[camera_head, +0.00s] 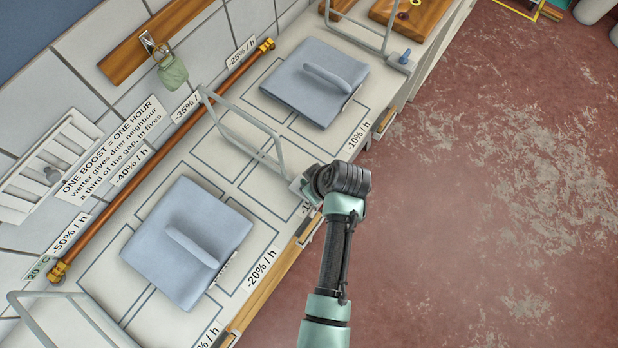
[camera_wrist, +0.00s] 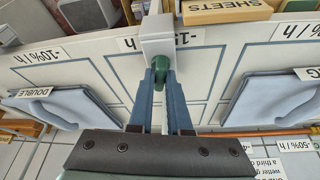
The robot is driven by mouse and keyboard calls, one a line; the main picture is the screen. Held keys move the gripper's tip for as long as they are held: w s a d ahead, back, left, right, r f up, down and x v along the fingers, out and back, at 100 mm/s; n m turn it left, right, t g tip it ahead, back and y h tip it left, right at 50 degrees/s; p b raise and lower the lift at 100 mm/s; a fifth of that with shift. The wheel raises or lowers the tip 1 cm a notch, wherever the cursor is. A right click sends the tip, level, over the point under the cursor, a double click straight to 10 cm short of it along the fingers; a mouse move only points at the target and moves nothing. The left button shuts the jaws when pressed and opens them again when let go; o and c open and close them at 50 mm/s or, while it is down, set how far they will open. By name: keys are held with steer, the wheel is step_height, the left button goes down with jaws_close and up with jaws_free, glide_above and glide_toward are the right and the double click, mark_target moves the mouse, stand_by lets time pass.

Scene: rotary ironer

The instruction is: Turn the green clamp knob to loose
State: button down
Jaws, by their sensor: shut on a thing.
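The green clamp knob (camera_wrist: 160,74) sits on a pale grey clamp block (camera_wrist: 168,38) at the counter's front edge in the wrist view. My gripper (camera_wrist: 160,92) has its two blue fingers closed on the knob, one on each side. The fingers cover part of the knob, so its turn position cannot be read. In the head view, my dark wrist covers the knob, and only a bit of the clamp block (camera_head: 299,187) shows beside it. A grey wire frame (camera_head: 243,138) rises from that clamp.
Blue-grey handled pads lie on the counter on both sides, one upper (camera_head: 313,82) and one lower (camera_head: 188,240). A second clamp has a blue knob (camera_head: 405,56). A copper pipe (camera_head: 160,158) runs along the wall. The red floor (camera_head: 490,200) is clear.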

steer(key=shift+w+n+g+y+b, duration=0.1)
steer(key=shift+n+g+y+b, duration=0.2)
steer(key=shift+n, duration=0.9)
steer(key=c, duration=0.9)
jaws_free()
steer(key=shift+o, duration=0.2)
steer(key=b+v, duration=0.1)
steer(key=v, duration=1.2)
steer(key=shift+b, duration=0.35)
steer(key=shift+w, duration=0.1)
